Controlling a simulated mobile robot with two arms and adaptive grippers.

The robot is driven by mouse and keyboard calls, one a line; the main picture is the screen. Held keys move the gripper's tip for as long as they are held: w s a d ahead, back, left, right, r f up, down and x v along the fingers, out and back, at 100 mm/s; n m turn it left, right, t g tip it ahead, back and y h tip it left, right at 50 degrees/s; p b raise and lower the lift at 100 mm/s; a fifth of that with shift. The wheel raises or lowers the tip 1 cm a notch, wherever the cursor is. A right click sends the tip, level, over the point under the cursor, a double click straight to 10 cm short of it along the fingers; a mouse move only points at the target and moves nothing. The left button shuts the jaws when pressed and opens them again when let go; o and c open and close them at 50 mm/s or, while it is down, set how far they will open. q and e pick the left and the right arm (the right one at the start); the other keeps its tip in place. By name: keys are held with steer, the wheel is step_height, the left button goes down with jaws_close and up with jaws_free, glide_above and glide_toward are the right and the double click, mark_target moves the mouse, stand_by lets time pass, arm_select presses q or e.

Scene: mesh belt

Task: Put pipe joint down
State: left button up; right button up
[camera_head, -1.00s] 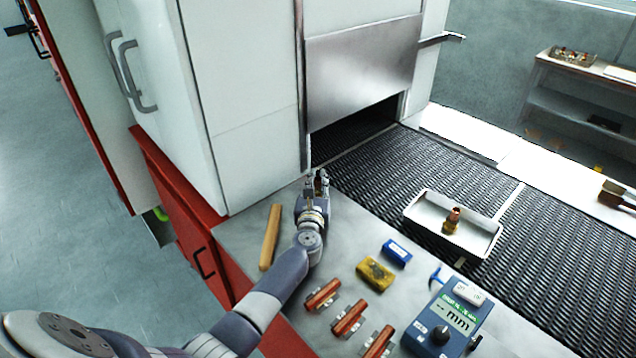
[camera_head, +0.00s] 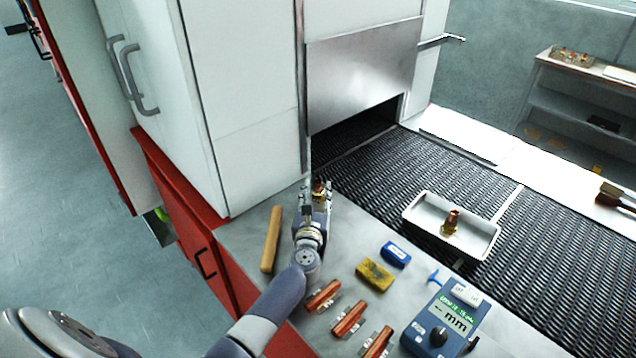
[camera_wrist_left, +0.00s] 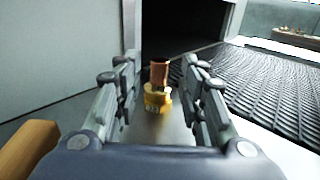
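A copper-and-brass pipe joint (camera_head: 319,187) stands upright on the metal table next to the mesh belt, just in front of my left gripper (camera_head: 317,190). In the left wrist view the pipe joint (camera_wrist_left: 157,90) sits between the two spread fingers of the left gripper (camera_wrist_left: 160,85), with a gap on each side. The left gripper is open. A second pipe joint (camera_head: 452,221) stands in a white tray (camera_head: 480,247) on the mesh belt. My right gripper is not in view.
The mesh belt (camera_head: 400,165) runs under a metal door (camera_head: 362,75). A wooden bar (camera_head: 271,240) lies left of the gripper. A yellow block (camera_head: 374,275), a blue block (camera_head: 396,254), several red-handled clamps (camera_head: 349,319) and a blue meter (camera_head: 445,318) lie to the right.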

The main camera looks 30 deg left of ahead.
mark_target(315, 201)
arm_select(q)
steer(key=shift+v, duration=1.55)
steer(key=shift+r, duration=0.15)
